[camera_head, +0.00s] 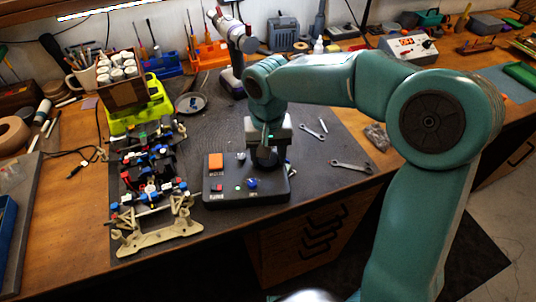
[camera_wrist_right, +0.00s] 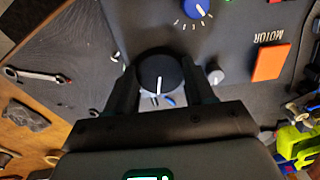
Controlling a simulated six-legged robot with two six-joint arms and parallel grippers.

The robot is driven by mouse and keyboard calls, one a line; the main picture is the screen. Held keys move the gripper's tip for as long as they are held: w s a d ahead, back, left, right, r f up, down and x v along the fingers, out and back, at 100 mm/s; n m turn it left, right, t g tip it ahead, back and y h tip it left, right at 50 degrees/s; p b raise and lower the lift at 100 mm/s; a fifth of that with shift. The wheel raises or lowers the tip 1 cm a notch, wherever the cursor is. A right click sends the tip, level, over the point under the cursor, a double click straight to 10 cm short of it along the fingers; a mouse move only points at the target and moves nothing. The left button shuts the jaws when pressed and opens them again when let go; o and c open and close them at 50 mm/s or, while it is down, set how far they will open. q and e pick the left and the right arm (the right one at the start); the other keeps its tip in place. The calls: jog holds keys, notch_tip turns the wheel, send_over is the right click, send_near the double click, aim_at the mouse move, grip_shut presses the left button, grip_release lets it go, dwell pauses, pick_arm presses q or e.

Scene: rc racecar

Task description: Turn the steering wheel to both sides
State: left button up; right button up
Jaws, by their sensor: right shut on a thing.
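A dark control box (camera_head: 222,197) lies on the mat, with an orange button (camera_head: 215,161) and a blue knob (camera_head: 252,183). The orange button also shows in the right wrist view (camera_wrist_right: 270,62), beside the word MOTOR. My right gripper (camera_head: 266,156) reaches down over the box's far right part. In the right wrist view, its two fingers sit on either side of a round black wheel-like knob (camera_wrist_right: 160,72) with a white line. The gripper is shut on this black wheel, which it mostly hides in the head view. The RC car chassis (camera_head: 150,188) stands left of the box. My left gripper is out of view.
The front table edge is close to the box.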

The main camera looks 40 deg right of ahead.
jog(key=m+b, duration=0.1)
jog(key=m, duration=0.4)
jog(key=shift+m, duration=0.3)
dwell(0.5)
jog(key=o, duration=1)
jog(key=shift+o, duration=0.2)
jog(key=shift+r, duration=0.15)
notch_tip(320, 180, up, 16)
jog(key=p, duration=0.2)
